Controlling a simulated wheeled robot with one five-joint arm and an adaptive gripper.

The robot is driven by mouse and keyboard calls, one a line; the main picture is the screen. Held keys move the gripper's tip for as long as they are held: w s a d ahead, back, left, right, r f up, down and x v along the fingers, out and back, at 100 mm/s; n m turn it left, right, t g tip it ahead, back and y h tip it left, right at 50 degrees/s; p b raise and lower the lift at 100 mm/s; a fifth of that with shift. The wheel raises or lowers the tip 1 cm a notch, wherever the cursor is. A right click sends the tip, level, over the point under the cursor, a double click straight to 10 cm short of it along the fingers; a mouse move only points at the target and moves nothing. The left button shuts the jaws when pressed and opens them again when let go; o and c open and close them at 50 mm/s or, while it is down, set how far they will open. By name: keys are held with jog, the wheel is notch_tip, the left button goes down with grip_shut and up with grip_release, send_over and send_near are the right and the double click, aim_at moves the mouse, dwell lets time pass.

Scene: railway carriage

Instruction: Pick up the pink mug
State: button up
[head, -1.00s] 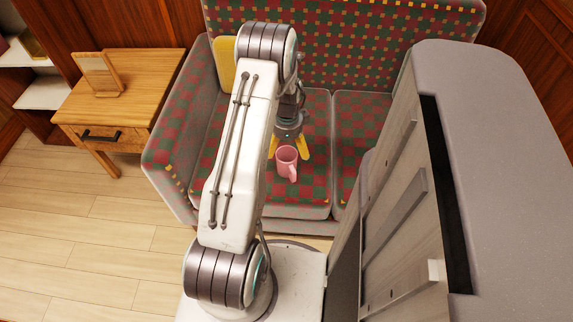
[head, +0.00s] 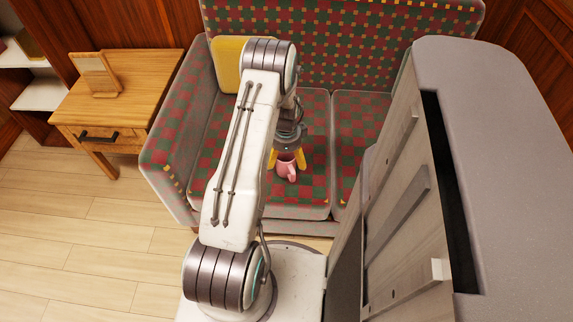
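The pink mug (head: 286,168) stands upright on the seat of the chequered sofa (head: 345,125), with its handle toward the camera. My gripper (head: 286,160) hangs down over the mug from above. Its two yellow fingers are spread, one on the left and one on the right of the mug. The upper part of the mug is partly hidden by the gripper. I cannot tell whether the fingers touch the mug's sides.
A yellow cushion (head: 226,63) leans at the sofa's left back corner. A wooden side table (head: 135,85) with a framed stand (head: 97,75) is at the left. Bare wooden floor (head: 90,240) lies front left.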

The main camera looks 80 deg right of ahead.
jog(key=c, duration=1.1)
jog(key=shift+c, duration=0.2)
